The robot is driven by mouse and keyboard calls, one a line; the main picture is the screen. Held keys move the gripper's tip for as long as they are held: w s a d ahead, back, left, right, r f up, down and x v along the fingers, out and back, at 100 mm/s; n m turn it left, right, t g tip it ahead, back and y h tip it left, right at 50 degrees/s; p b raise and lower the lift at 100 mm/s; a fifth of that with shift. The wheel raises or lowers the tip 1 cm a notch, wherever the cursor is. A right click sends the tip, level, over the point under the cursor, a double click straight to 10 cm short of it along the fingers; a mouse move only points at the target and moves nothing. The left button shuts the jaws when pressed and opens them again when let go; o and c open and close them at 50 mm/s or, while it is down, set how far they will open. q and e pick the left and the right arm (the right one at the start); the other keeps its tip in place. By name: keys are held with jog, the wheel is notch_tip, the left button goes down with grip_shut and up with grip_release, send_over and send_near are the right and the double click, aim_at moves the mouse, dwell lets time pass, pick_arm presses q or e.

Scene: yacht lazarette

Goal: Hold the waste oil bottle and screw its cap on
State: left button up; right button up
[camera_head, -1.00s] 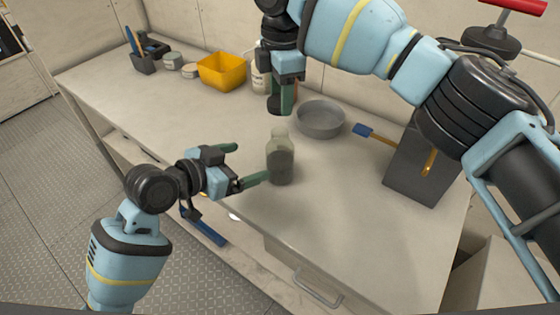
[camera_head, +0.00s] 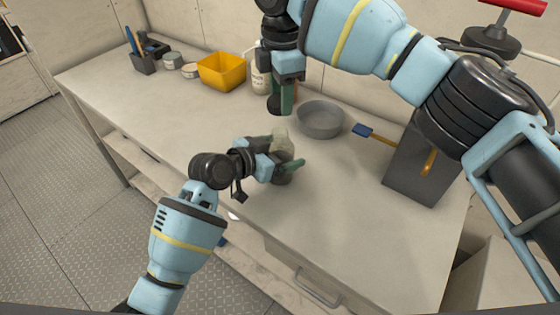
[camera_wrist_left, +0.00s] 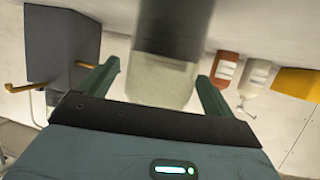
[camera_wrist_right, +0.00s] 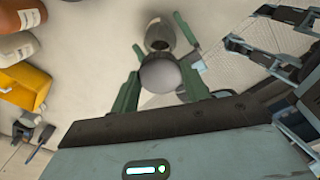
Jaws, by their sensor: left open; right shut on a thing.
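The waste oil bottle (camera_head: 281,142), pale glass above with dark liquid below, stands upright on the bench. Its neck is uncapped. My left gripper (camera_head: 291,152) is open with its fingers on either side of the bottle; the left wrist view shows the bottle (camera_wrist_left: 160,80) between them, with a gap at each side. My right gripper (camera_head: 282,99) is above and behind the bottle in the head view, shut on the dark round cap (camera_head: 277,105). In the right wrist view the cap (camera_wrist_right: 160,74) is between the fingers, with the bottle's open mouth (camera_wrist_right: 158,44) beyond it.
A grey round pan (camera_head: 320,120) stands right of the bottle. A yellow bin (camera_head: 221,72) and white bottle (camera_head: 260,80) are at the back. The front right bench is clear.

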pick_arm(q)
jog(key=shift+c, duration=0.2)
jog(key=c, duration=1.4)
jog(key=shift+c, duration=0.2)
pick_arm(e)
send_over(280, 133)
jog(key=shift+w+d+f, duration=0.1)
jog(key=shift+f, duration=1.15)
jog(key=shift+w+f, duration=0.1)
jog(key=shift+f, duration=1.15)
jog(key=shift+f, duration=0.9)
jog(key=shift+f, duration=0.5)
pick_arm(q)
grip_shut()
pick_arm(e)
jog(key=m, duration=0.7)
jog(key=shift+s+f, duration=0.1)
jog(key=m, duration=0.6)
jog(key=shift+m, duration=0.3)
